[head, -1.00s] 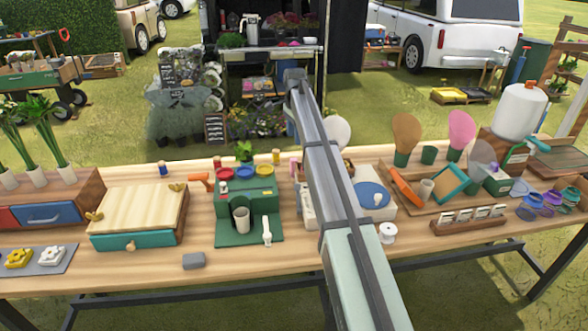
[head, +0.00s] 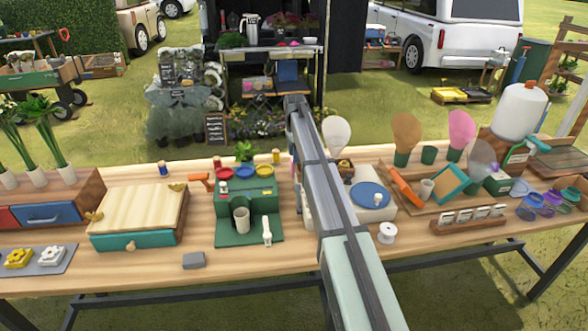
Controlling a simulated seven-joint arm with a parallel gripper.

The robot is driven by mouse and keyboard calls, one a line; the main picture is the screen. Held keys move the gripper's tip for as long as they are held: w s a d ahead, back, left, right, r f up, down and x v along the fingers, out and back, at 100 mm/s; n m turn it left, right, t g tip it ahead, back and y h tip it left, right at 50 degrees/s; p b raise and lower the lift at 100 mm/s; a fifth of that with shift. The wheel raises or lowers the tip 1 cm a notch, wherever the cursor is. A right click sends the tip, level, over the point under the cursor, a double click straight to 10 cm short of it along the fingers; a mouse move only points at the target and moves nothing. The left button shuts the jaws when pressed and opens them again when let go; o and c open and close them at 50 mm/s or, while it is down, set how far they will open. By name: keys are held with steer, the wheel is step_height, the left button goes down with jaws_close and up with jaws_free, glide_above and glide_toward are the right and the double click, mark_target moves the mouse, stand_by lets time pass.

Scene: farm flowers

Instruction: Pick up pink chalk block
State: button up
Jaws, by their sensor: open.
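I cannot make out the pink chalk block in the head view; my own arm crosses the middle of the table and hides the strip behind it. My gripper does not show, so its place relative to the block cannot be told. To the left of the arm is a green stand (head: 230,232) with a cup (head: 241,220) and coloured discs. To its right is a white base with a blue disc (head: 370,195).
A wooden box with a teal drawer (head: 138,238) and a grey block (head: 194,260) are on the left. A white spool (head: 387,232), a row of white cards (head: 470,217) and a wooden tray with an orange tool (head: 405,187) are on the right. The front table edge is mostly clear.

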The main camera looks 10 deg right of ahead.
mark_target(294, 168)
steer(key=shift+s+a+f, duration=0.1)
steer(key=shift+s+f, duration=0.05)
steer(key=shift+f, duration=1.15)
steer(key=shift+s+a+f, duration=0.1)
steer(key=shift+f, duration=1.2)
steer(key=c, duration=1.1)
